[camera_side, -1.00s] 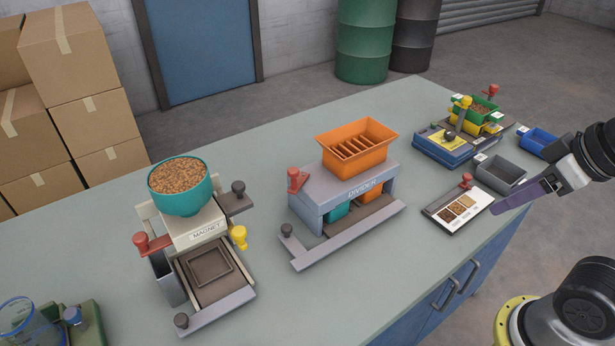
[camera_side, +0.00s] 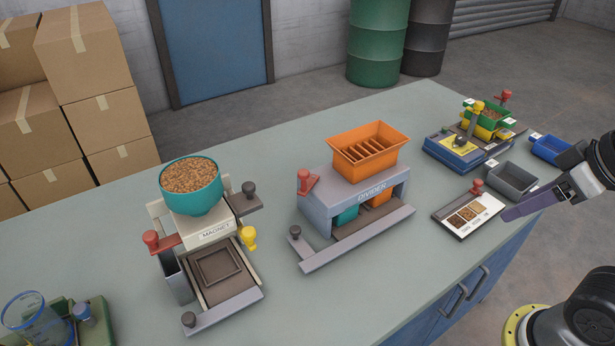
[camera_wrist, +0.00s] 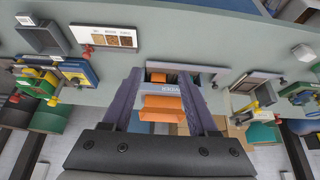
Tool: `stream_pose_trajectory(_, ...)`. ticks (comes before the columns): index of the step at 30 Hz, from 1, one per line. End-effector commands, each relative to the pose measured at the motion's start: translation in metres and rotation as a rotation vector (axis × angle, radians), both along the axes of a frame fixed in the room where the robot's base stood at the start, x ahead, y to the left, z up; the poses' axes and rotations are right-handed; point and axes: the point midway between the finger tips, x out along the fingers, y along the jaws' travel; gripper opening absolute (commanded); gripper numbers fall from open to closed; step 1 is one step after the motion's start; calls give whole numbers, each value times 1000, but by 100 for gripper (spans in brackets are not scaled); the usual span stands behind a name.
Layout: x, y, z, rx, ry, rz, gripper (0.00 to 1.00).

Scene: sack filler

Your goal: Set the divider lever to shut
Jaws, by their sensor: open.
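The grey divider (camera_side: 372,192) stands mid-table with an orange ribbed hopper (camera_side: 367,150) on top. A red lever (camera_side: 304,181) stands upright at its left end. A grey bar (camera_side: 360,238) with a dark knob (camera_side: 295,231) runs along its front. A teal bin and an orange bin show partly beneath the body. My gripper (camera_side: 527,204) is at the right, above the table's front edge, well apart from the divider. In the wrist view my open, empty gripper (camera_wrist: 160,80) frames the divider's orange hopper (camera_wrist: 163,106) in the distance. I cannot make out the red lever there.
The magnet unit (camera_side: 216,236) with its teal grain bowl (camera_side: 190,187) stands left of the divider. A sample card (camera_side: 468,214), a grey tray (camera_side: 511,180) and a blue-yellow unit (camera_side: 455,150) are to the right. Bare table lies between the units.

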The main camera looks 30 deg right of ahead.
Motion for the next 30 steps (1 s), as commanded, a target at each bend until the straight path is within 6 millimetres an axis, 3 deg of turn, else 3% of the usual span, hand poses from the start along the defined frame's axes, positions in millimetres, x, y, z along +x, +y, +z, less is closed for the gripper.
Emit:
stream_pose_trajectory(8, -7, 0, -3, -6, 35, 11, 59)
stream_pose_trajectory(14, 4, 0, 52, -19, 44, 41, 59)
stream_pose_trajectory(20, 44, 8, 121, -33, 93, 106, 59)
stream_pose_trajectory(24, 83, 19, 160, -43, 141, 162, 59)
stream_pose_trajectory(30, 146, 44, 196, -59, 210, 248, 59)
